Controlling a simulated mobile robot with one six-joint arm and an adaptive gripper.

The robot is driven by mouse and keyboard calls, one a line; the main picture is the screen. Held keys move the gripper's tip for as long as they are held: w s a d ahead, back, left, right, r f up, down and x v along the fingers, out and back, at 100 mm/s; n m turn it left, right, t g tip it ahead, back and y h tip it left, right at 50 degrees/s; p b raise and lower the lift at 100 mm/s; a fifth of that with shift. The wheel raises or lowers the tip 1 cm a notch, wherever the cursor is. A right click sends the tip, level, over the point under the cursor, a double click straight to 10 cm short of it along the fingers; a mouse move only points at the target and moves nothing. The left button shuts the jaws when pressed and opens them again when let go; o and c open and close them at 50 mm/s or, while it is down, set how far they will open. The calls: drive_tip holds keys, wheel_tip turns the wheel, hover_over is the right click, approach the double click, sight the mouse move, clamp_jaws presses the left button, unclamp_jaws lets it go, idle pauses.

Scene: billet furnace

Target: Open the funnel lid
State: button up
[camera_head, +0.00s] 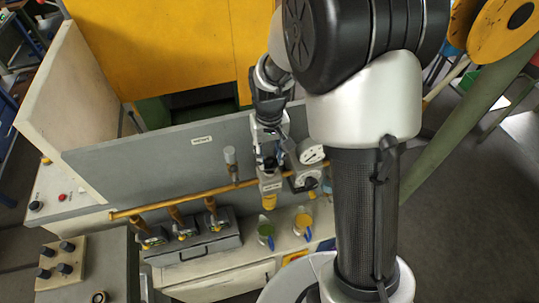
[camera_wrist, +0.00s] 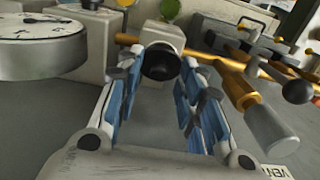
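No part is plainly recognisable as the funnel lid. My gripper (camera_head: 267,150) points down at the pipework on the near side of the grey panel (camera_head: 160,155). In the wrist view my gripper (camera_wrist: 162,62) is open, with its blue-padded fingers apart on either side of a round black knob (camera_wrist: 160,64). The knob sits on a light grey block (camera_wrist: 160,32) on the yellow pipe. Contact between fingers and knob cannot be told. In the head view a labelled block (camera_head: 270,184) shows just below the gripper, whose fingertips are partly hidden.
A round gauge (camera_head: 312,153) stands close right of the gripper. A grey-ended lever (camera_head: 230,156) rises to the left; it also shows in the wrist view (camera_wrist: 272,130).

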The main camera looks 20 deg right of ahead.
drive_tip(key=shift+s+f, duration=0.1)
drive_tip(key=shift+f, duration=0.25)
drive_tip(key=shift+c, duration=0.2)
clamp_jaws()
